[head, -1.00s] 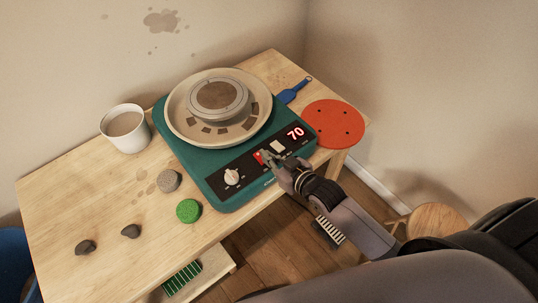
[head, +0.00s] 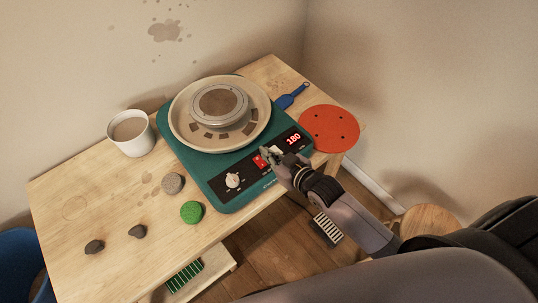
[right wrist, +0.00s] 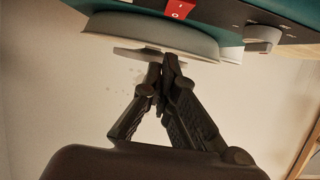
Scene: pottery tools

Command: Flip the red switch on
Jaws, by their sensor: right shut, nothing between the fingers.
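The red switch (head: 260,161) is on the dark front panel of the teal pottery wheel (head: 215,170). It sits between the white knob (head: 232,180) and the red display, which reads 180. My right gripper (head: 265,151) is shut and empty, with its tips close to the switch, over the panel. In the right wrist view, the red switch (right wrist: 180,8) shows at the top edge, cut off, and the shut fingertips (right wrist: 160,62) are below it. I cannot tell whether the tips touch the panel. My left gripper is not in view.
A white cup (head: 132,140) stands left of the wheel. A green sponge (head: 191,212), a grey-brown round piece (head: 172,184) and dark stones lie on the wooden table (head: 110,205). A red disc (head: 330,128) and a blue tool (head: 291,96) lie to the right.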

